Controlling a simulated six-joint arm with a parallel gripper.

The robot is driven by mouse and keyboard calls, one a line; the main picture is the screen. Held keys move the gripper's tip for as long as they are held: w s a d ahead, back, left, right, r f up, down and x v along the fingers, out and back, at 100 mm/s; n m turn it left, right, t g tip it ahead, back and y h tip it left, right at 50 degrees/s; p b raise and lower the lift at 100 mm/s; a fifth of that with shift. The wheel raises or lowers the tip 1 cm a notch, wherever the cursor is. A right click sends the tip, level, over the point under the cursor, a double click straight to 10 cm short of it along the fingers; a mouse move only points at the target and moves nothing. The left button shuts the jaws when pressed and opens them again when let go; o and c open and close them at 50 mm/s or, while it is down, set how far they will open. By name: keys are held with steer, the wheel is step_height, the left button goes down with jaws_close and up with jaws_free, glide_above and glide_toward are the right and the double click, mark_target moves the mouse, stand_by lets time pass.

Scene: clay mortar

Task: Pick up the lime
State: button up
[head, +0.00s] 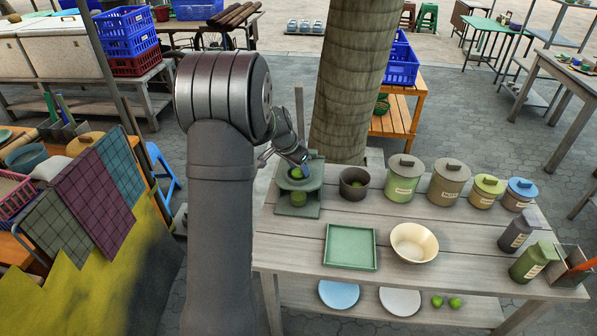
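A small green round thing, likely a lime (296,173), shows at the top of a dark grey-green stand (283,208) at the table's left end. Another green lime-like thing (356,183) lies inside a dark round bowl (345,192) just to the right. Two green limes (437,302) (455,302) lie on the lower shelf. My gripper (283,165) is just above the stand, near its top. It is small and partly hidden by its own links, so I cannot tell whether its fingers are open or touching anything.
The grey wooden table (300,250) also holds a green square tray (350,247), a cream bowl (414,243) and several lidded canisters (403,180). A tree trunk (350,80) rises behind it. A cloth-draped table (92,205) stands left. The table's front left is clear.

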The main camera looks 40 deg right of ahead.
steer(key=c, duration=0.5)
steer(key=shift+r, duration=0.1)
steer(key=shift+r, duration=0.25)
step_height(320, 180, up, 4)
steer(key=shift+f, duration=0.15)
steer(key=s+d+r, duration=0.2)
steer(key=s+r, duration=0.4)
steer(key=s, duration=0.5)
steer(key=shift+s+d+r, duration=0.2)
steer(key=shift+d+r, duration=0.1)
steer(key=shift+d, duration=0.1)
